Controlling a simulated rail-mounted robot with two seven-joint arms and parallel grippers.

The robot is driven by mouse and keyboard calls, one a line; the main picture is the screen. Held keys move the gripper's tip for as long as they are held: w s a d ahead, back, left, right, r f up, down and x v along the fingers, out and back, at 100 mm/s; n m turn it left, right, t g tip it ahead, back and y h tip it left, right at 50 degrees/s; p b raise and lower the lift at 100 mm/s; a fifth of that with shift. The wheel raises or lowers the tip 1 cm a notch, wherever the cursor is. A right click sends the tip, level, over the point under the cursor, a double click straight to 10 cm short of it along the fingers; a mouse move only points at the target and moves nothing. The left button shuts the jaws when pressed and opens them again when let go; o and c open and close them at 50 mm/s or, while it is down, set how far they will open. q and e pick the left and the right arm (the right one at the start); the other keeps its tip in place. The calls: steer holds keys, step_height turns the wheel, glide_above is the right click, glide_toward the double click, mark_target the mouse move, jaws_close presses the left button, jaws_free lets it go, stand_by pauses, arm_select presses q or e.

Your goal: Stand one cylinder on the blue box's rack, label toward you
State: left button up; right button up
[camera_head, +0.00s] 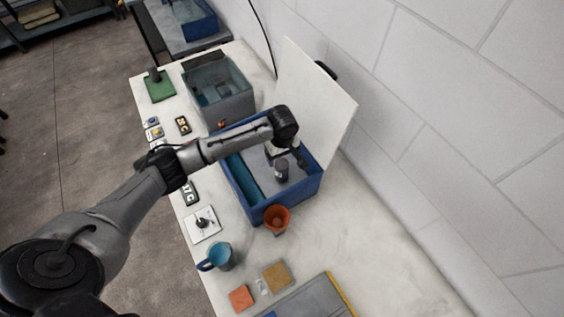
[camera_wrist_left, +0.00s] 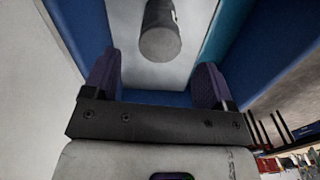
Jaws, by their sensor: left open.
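The blue box (camera_head: 256,214) stands on the white table, with a grey rack (camera_head: 258,163) inside. One dark grey cylinder (camera_head: 282,175) looks upright on the rack. The cylinder (camera_wrist_left: 160,36) also shows in the left wrist view, at the top middle, with a thin pale strip at its right edge; its label face cannot be made out. My left gripper (camera_head: 289,156) is over the box close to the cylinder. In the left wrist view its jaws (camera_wrist_left: 156,80) are open and empty, and the cylinder lies beyond the fingertips, apart from them. My right gripper is not in view.
A white board (camera_head: 315,100) stands up along the box's wall side. An orange pot (camera_head: 276,219) touches or nearly touches the box's front. A blue mug (camera_head: 220,257), a white switch plate (camera_head: 202,224) and a clear tank (camera_head: 226,88) are nearby. The table's right side is clear.

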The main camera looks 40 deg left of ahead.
arm_select(q)
steer(key=shift+r, duration=2.05)
steer(key=m, duration=0.3)
steer(key=shift+w+r+m+t, duration=0.3)
steer(key=shift+w+t, duration=0.05)
steer(key=shift+t, duration=0.05)
steer(key=d+r+m+t+y, duration=0.1)
steer(key=d+r+m+t, duration=0.6)
steer(key=m, duration=0.5)
steer(key=s+d+r+m, duration=0.2)
steer(key=s+d, duration=0.1)
steer(key=s, duration=0.2)
steer(key=s+f+g, duration=0.1)
steer(key=s+f, duration=0.4)
steer(key=s, duration=0.4)
steer(key=s+d+f+n+g, duration=0.1)
steer(key=s+f, duration=0.3)
steer(key=s, duration=0.5)
steer(key=s+f+n+g+h, duration=0.1)
steer(key=s+f+g, duration=0.1)
steer(key=s+f, duration=0.3)
steer(key=s, duration=0.4)
steer(key=shift+d+f, duration=0.15)
steer(key=shift+f, duration=0.15)
